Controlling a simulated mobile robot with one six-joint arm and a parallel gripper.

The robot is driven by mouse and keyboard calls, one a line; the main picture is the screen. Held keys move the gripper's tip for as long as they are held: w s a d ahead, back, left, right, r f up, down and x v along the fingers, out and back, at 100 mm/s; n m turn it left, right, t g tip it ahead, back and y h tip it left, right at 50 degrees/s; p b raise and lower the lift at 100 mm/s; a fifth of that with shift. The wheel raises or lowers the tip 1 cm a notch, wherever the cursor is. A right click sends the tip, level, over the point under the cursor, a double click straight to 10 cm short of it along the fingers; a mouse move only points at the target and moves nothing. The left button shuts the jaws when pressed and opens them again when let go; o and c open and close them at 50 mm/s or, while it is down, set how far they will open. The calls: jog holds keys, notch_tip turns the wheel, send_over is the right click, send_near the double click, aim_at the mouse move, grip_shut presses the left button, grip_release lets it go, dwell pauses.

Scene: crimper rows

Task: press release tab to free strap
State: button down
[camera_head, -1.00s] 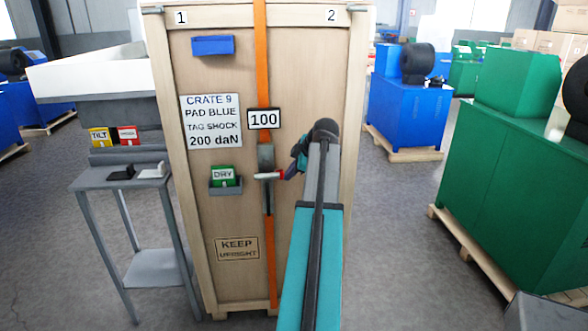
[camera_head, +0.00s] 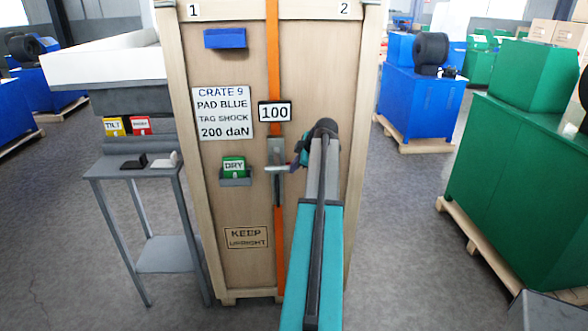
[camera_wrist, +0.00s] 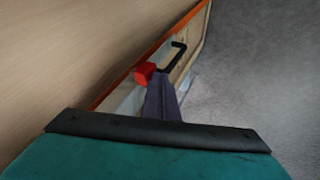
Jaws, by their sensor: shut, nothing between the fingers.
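The orange strap (camera_head: 273,60) runs down the front of the wooden crate (camera_head: 335,90) through a grey metal ratchet buckle (camera_head: 276,150). A pale lever (camera_head: 277,168) sticks out across the buckle. The red release tab (camera_wrist: 145,72) shows in the wrist view, beside a black bar-shaped loop (camera_wrist: 178,52). My gripper (camera_head: 296,164) is shut and empty, just right of the buckle. In the wrist view my gripper's dark fingers (camera_wrist: 159,80) end right at the red tab. I cannot tell whether they touch it. The arm hides part of the crate front.
A sign reading 100 (camera_head: 275,111) sits over the strap. A green DRY card (camera_head: 234,166) stands in a small holder left of the buckle. A grey stand (camera_head: 140,170) is left of the crate. Green machines (camera_head: 510,170) stand at right. Floor between is clear.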

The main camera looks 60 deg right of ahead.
dwell(0.3)
jog(key=shift+w+d+b, duration=0.5)
jog(key=shift+d+b, duration=0.25)
jog(key=shift+b, duration=0.05)
jog(key=shift+a, duration=0.15)
jog(key=s+a+r+b, duration=0.2)
jog(key=s+a+r, duration=0.2)
jog(key=s+r, duration=0.4)
jog(key=shift+a+b, duration=0.35)
jog(key=shift+b, duration=0.05)
dwell(0.4)
jog(key=shift+s, duration=0.15)
dwell(0.7)
